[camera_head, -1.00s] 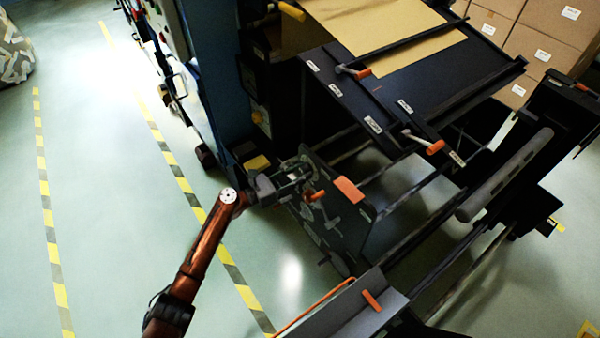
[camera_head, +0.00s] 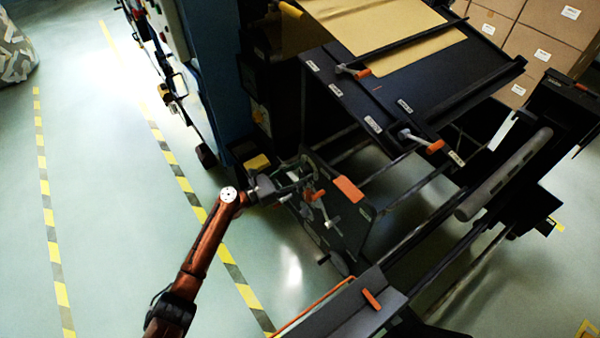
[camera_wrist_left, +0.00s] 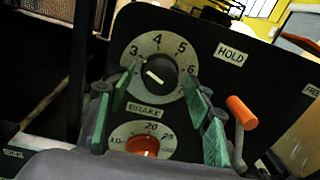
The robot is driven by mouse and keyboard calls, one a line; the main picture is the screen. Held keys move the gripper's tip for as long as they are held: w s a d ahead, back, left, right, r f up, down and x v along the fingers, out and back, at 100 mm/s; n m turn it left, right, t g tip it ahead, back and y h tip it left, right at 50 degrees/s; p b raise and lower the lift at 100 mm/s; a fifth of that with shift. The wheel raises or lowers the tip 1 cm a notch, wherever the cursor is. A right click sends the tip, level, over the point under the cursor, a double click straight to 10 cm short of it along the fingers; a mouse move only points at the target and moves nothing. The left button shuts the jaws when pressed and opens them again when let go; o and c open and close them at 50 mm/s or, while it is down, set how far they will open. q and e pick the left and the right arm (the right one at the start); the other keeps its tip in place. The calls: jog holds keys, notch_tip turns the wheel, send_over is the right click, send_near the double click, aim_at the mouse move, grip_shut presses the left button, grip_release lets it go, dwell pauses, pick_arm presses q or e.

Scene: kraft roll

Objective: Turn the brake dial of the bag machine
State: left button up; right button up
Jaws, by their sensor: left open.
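The brake dial (camera_wrist_left: 161,70) is a black knob with a white pointer mark on a round pale scale, above a BRAKE label (camera_wrist_left: 145,110). The mark points to the left and slightly up, below the 3. My left gripper (camera_wrist_left: 161,78) is open, with one green-padded finger on each side of the knob. I cannot tell whether the pads touch it. In the head view my left gripper (camera_head: 297,182) is at the dark side plate (camera_head: 350,225) of the machine, and the dial is too small to make out there. My right gripper is not in view.
A second gauge (camera_wrist_left: 143,147) with a red centre sits below the dial. An orange-handled crank (camera_wrist_left: 242,112) stands close to the right finger, and a HOLD label (camera_wrist_left: 231,53) is at the upper right. Rods and a grey roller (camera_head: 505,175) lie to the right; open floor is at the left.

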pick_arm(q)
jog(key=shift+a, duration=0.15)
jog(key=v, duration=1.1)
jog(key=shift+s+a, duration=0.2)
jog(key=shift+a, duration=0.15)
